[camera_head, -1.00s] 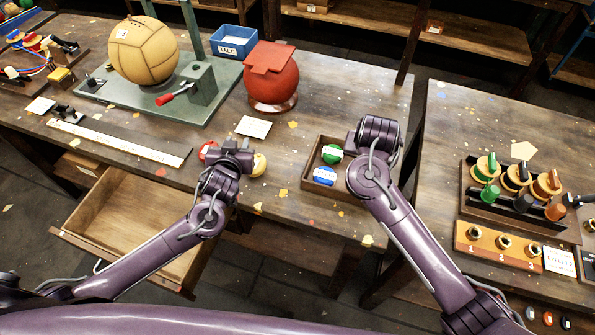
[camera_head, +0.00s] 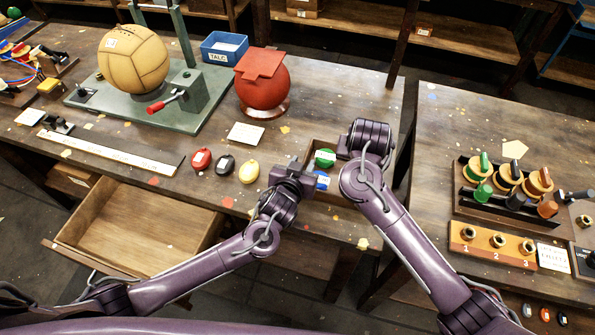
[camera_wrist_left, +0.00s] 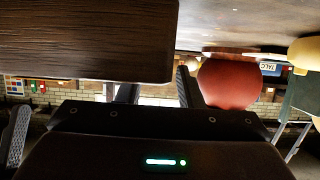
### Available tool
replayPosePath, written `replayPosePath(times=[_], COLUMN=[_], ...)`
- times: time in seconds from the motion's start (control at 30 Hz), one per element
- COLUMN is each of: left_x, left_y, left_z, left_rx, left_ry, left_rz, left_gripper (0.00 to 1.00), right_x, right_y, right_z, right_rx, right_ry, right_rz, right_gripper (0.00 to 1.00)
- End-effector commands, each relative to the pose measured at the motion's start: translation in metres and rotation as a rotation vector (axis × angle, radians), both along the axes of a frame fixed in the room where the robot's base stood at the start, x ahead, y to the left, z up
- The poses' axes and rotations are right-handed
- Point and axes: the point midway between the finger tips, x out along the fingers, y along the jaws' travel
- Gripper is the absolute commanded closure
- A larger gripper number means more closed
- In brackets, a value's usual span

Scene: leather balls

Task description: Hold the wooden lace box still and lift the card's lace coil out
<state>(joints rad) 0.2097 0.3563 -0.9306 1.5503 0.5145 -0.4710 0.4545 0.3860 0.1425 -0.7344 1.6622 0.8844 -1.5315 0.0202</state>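The wooden lace box (camera_head: 316,141) sits near the table's front edge, with a green coil (camera_head: 325,158) and a blue coil (camera_head: 321,181) inside, partly hidden by my grippers. My left gripper (camera_head: 302,178) is at the box's left side. In the left wrist view its fingers (camera_wrist_left: 157,92) stand apart beside a large dark wooden wall, apparently the box's (camera_wrist_left: 85,40); contact cannot be told. My right gripper (camera_head: 344,148) is at the box's right side, its fingers hidden. A white card (camera_head: 245,133) lies behind; its writing is unreadable.
Red (camera_head: 201,160), black (camera_head: 225,165) and yellow (camera_head: 249,171) coils lie left of the box. A red ball (camera_head: 264,86) on a stand and a blue talc bin (camera_head: 224,47) are behind. An open drawer (camera_head: 140,225) juts out at front left.

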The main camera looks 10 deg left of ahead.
Motion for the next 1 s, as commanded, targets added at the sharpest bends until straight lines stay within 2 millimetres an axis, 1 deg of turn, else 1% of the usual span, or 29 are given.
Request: replayPosePath(times=[0.03, 0.13, 0.43, 0.47, 0.7, 1.0], left_x=[0.0053, 0.0111, 0.0136, 0.0135, 0.0134, 0.0133], left_y=[-0.0011, -0.0021, -0.0023, -0.0023, -0.0021, -0.0019], left_z=[-0.0018, -0.0043, -0.0058, -0.0058, -0.0059, -0.0059], left_rx=[0.002, 0.001, 0.0, 0.0, 0.0, 0.0], left_ry=[0.0, -0.001, 0.0, 0.0, 0.0, 0.001], left_rz=[-0.001, 0.0, 0.0, 0.0, 0.0, 0.0], left_gripper=[0.67, 0.67, 0.67, 0.69, 1.0, 1.0], right_x=[0.0, 0.0, 0.0, 0.0, 0.0, 0.0], right_y=[0.0, 0.0, 0.0001, 0.0001, 0.0001, 0.0], right_z=[0.0001, 0.0001, 0.0001, 0.0001, 0.0, 0.0], right_rx=[0.0, 0.0, 0.0, 0.0, 0.0, 0.0], right_ry=[0.0, 0.0, 0.0, 0.0, 0.0, 0.0], right_rz=[0.0, 0.0, 0.0, 0.0, 0.0, 0.0], right_gripper=[0.64, 0.64, 0.64, 0.64, 0.64, 0.64])
